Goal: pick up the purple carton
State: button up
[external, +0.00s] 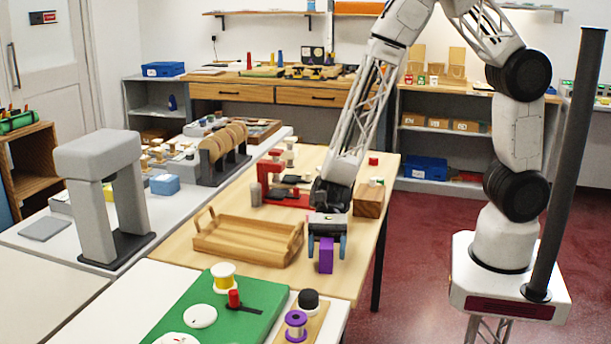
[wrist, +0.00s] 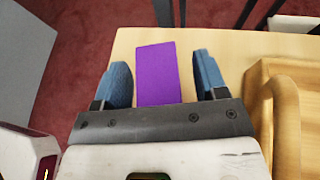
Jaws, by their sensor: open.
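The purple carton (external: 326,258) stands on the light wooden table, to the right of the wooden tray. My gripper (external: 327,246) is above and around it in the external view, with its blue fingers apart. In the wrist view the carton (wrist: 156,72) shows between the two blue fingers of my gripper (wrist: 163,80). There is a visible gap on each side, wider on the right. The carton's lower end is hidden behind the gripper body in the wrist view.
A wooden tray (external: 243,258) with raised handles sits left of the carton. A green board (external: 228,324) with spools lies nearer the camera. A wooden block (external: 366,203) and red items stand behind my gripper. The table's right edge is close to the carton.

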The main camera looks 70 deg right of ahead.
aim_at(327, 243)
jog(key=shift+c, duration=0.2)
jog(key=c, duration=1)
jog(key=shift+r, duration=0.1)
jog(key=shift+r, duration=4.95)
